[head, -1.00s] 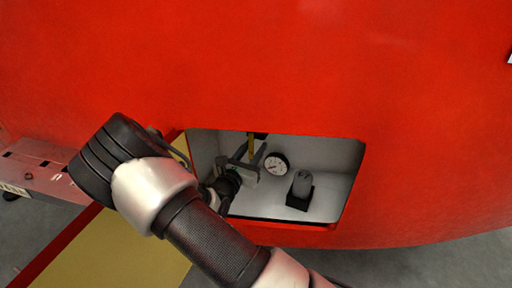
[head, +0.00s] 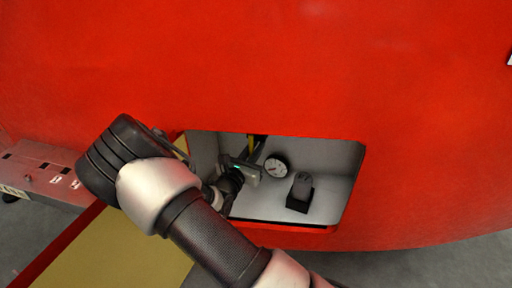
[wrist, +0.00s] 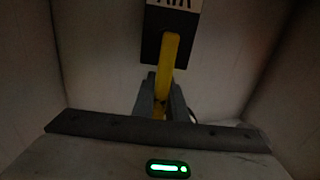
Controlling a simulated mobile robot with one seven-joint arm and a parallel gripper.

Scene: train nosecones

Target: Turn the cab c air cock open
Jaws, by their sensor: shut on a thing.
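The air cock has a yellow lever handle (wrist: 170,60) that hangs down from a dark block (wrist: 152,48) with a white label reading AIR, partly cut off at the top of the wrist view. In the head view only a bit of the yellow handle (head: 251,143) shows at the back of the recess. My gripper (wrist: 163,100) is shut on the lower part of the handle, one finger on each side. In the head view my gripper (head: 258,152) is inside the recess, partly hidden by my own wrist and arm.
The recess is a light grey box (head: 330,155) in the red nosecone (head: 300,70). A round white gauge (head: 276,166) and a grey knob on a black base (head: 301,188) stand right of my gripper. A yellow, red-edged flap (head: 110,255) lies below left.

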